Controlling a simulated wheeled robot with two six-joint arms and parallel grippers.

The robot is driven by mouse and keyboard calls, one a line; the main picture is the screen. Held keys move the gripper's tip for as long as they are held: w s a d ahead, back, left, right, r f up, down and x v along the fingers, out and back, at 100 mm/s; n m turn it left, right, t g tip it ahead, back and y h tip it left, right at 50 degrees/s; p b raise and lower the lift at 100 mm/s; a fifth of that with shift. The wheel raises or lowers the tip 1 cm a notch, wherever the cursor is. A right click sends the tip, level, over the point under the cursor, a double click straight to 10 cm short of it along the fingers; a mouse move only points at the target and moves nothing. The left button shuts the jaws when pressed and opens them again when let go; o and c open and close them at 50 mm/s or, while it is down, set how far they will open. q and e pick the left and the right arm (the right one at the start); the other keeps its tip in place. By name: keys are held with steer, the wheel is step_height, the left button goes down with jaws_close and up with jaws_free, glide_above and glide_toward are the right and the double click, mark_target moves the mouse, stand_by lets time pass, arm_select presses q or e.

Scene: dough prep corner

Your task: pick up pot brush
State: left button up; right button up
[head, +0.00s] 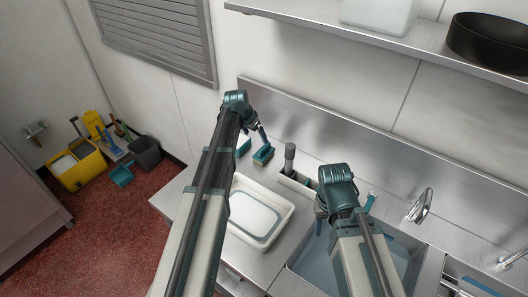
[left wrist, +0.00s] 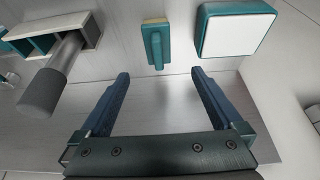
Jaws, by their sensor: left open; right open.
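A small teal block with a raised grip and a pale tan edge, which looks like the pot brush (head: 263,155), sits on the steel counter near the back wall. In the left wrist view the brush (left wrist: 155,45) lies ahead of the fingers, between their lines and apart from them. My left gripper (head: 262,134) is open and empty just above and behind it; its fingers also show in the left wrist view (left wrist: 160,74). My right gripper (head: 320,214) is over the sink's left edge, mostly hidden by its own wrist, and open.
A caddy (left wrist: 85,30) with an upright grey cylinder (head: 289,158) stands right of the brush. A teal-and-white block (left wrist: 236,30) is on its other side. A white tub (head: 282,224) is in front, the sink (head: 404,258) and tap (head: 419,205) to the right. A shelf (head: 300,17) hangs above.

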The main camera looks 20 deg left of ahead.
mark_target(263, 147)
arm_select(q)
steer(key=b+x, duration=0.8)
steer(key=shift+f, duration=0.25)
steer(key=b+x, duration=0.5)
steer(key=shift+w+d+f, duration=0.2)
steer(key=shift+w+d, duration=0.05)
steer(key=shift+r, duration=0.15)
steer(key=shift+c, duration=0.3)
jaws_close()
steer(key=shift+r+p, duration=0.15)
steer(key=shift+p, duration=0.15)
step_height(263, 147, up, 10)
steer(key=p, duration=1)
